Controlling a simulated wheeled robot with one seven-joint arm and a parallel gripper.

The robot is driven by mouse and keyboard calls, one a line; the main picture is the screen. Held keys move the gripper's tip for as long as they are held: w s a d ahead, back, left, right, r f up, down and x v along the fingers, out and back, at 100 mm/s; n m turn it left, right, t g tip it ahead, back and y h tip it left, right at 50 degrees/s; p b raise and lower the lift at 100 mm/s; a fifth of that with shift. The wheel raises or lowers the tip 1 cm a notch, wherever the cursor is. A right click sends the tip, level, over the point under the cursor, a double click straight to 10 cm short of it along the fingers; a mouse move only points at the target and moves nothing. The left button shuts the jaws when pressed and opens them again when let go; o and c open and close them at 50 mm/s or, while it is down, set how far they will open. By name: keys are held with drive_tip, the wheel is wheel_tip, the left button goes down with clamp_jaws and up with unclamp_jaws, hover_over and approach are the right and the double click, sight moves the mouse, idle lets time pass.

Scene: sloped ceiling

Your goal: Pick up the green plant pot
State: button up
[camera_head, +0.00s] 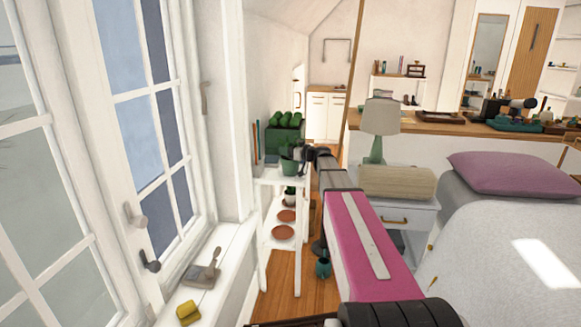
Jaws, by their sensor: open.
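A small green plant pot (289,166) with a leafy plant stands on top of the narrow white shelf (268,181) by the window. My gripper (305,155) is small and dark in the head view, at the far end of my arm, close to the right side of this pot. It is open, and nothing shows held in it. Whether its fingers touch the plant or pot cannot be told. A larger dark green planter (284,146) with several rounded green plants is behind the pot.
Lower shelf tiers hold terracotta dishes (283,233) and a small potted plant (290,196). A teal pot (322,268) is on the floor. The window and sill (222,258) are left. A nightstand (400,212) with a lamp (380,127) and a bed are right.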

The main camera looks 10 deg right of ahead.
clamp_jaws()
idle(1.3)
